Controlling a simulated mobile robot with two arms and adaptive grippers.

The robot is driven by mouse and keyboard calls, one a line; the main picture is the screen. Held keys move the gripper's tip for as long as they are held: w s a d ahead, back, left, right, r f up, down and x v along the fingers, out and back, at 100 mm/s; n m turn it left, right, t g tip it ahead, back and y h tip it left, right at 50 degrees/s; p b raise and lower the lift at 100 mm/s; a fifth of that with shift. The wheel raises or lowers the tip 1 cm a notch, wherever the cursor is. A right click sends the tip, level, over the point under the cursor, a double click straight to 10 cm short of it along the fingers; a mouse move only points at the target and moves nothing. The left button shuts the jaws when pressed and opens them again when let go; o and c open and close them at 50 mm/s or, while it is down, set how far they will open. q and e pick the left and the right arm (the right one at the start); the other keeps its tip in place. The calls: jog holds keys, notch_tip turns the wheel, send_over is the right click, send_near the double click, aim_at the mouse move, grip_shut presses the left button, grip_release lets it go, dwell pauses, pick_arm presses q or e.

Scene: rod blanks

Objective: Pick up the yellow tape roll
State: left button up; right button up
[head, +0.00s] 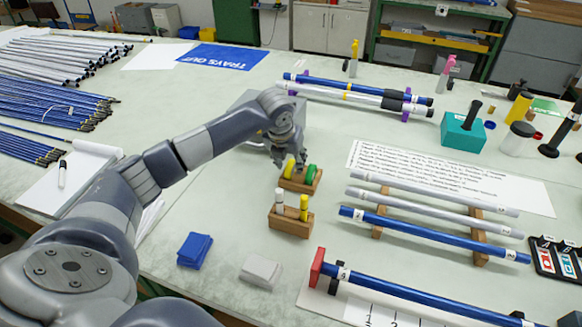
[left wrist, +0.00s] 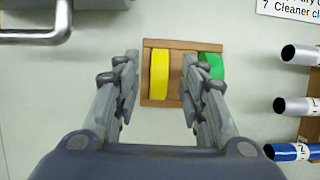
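The yellow tape roll (head: 289,169) stands on edge in a small wooden holder (head: 299,186), beside a green tape roll (head: 311,174). In the left wrist view the yellow roll (left wrist: 160,72) lies between the spread fingers of my left gripper (left wrist: 161,65), with a gap on each side. The green roll (left wrist: 211,66) is outside, just past the right finger. In the head view my left gripper (head: 287,150) is over the holder, pointing down, and partly covers the yellow roll. I cannot tell its exact height above the roll. My right gripper is not in view.
A wooden block with two upright markers (head: 290,220) stands just in front of the holder. A grey case with a handle (head: 262,105) is behind my gripper. Rods on wooden rests (head: 433,222) lie to the right. Blue and grey cloths (head: 195,249) lie in front.

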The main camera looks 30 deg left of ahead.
aim_at(291, 162)
pick_arm(q)
jog(key=shift+x, duration=0.85)
jog(key=shift+a+r, duration=0.1)
grip_shut()
jog(key=shift+r, duration=0.1)
notch_tip(291, 162, up, 9)
jog(key=shift+r+b, duration=0.15)
jog(key=shift+b, duration=0.5)
jog(key=shift+r, duration=0.3)
